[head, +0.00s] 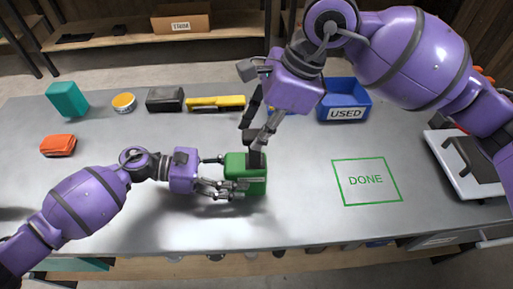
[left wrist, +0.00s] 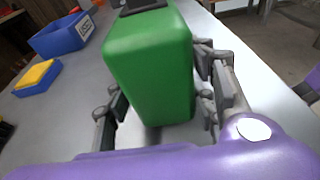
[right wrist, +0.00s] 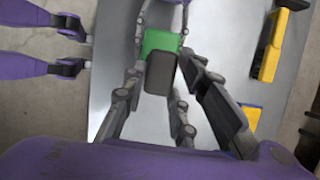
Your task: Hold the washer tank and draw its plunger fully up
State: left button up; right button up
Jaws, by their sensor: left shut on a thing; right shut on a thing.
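The washer tank is a green block-shaped body (head: 247,178) standing upright on the grey table, left of the DONE square. It also fills the middle of the left wrist view (left wrist: 150,65). My left gripper (head: 232,176) comes from the left and is shut on the tank, with fingers along both sides. The plunger's dark handle (right wrist: 162,72) shows above the green top in the right wrist view. My right gripper (head: 259,140) points down over the tank and is shut on this handle. How much of the plunger's rod is out is hidden by the fingers.
The green DONE outline (head: 366,181) on the right is empty. A blue USED bin (head: 343,102) stands behind. A yellow tool (head: 216,103), dark block (head: 165,99), round tin (head: 123,102), teal box (head: 67,99) and orange block (head: 58,145) lie left. A white tray (head: 465,165) stands far right.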

jog(key=shift+r, duration=0.35)
jog(key=o, duration=1.2)
jog(key=shift+v, duration=2.9)
